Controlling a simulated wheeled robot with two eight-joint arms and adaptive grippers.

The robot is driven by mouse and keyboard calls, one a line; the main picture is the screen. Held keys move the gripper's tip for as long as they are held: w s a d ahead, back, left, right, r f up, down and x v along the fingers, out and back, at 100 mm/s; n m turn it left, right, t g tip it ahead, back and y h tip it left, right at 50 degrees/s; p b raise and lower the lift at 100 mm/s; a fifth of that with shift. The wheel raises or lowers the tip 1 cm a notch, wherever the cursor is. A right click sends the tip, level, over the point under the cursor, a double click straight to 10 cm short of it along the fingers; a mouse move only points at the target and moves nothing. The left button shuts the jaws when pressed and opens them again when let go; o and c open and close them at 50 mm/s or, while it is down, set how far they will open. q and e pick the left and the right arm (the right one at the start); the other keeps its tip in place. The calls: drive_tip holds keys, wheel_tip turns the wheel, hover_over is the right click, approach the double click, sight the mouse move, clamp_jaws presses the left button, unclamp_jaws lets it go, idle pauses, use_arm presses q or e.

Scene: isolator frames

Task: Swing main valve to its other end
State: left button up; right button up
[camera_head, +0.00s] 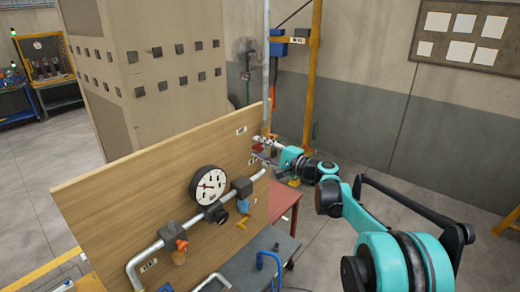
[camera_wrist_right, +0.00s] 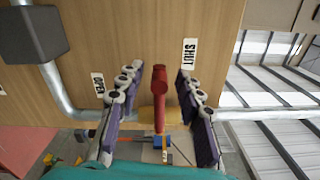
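The main valve's red lever (camera_wrist_right: 159,90) stands out in the right wrist view, over a brass-coloured valve body (camera_wrist_right: 152,115) on a pipe along the wooden board. A SHUT label (camera_wrist_right: 189,53) is on its right and an OPEN label (camera_wrist_right: 98,87) on its left. My right gripper (camera_wrist_right: 158,78) is open, with one purple-padded finger on each side of the lever and a visible gap on both sides. In the head view my right gripper (camera_head: 264,150) is at the board's right edge, largely hiding the valve. My left gripper is not in view.
The wooden board (camera_head: 110,210) also carries a round gauge (camera_head: 208,186), grey pipes, an orange-handled valve (camera_head: 179,248) and a yellow lever (camera_head: 243,222). A yellow post (camera_head: 312,80) stands behind. A red table (camera_head: 280,200) is below my right arm. Open floor lies to the right.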

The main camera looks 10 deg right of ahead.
drive_tip(key=v, duration=1.2)
drive_tip(key=s+a+f+n+g+h+b, duration=0.45)
drive_tip(key=s+a+f+b, duration=0.5)
drive_tip(key=s+f, duration=0.6)
drive_tip(key=s+d+f+n+g+h+b, duration=0.1)
drive_tip(key=s+f+n+h+b, duration=0.2)
drive_tip(key=s+f, duration=0.5)
drive_tip(key=s+d+f+n+g+h+b, duration=0.1)
drive_tip(key=s+f+n+h+b, duration=0.2)
drive_tip(key=s+f, duration=0.5)
wheel_tip(320, 180, down, 5)
drive_tip(key=shift+s+d+r+n+b, duration=0.2)
drive_tip(key=shift+n+b, duration=0.35)
drive_tip(key=shift+n, duration=0.6)
drive_tip(key=shift+w+g+h, duration=0.1)
drive_tip(key=shift+g+h, duration=0.15)
drive_tip(key=shift+g, duration=0.1)
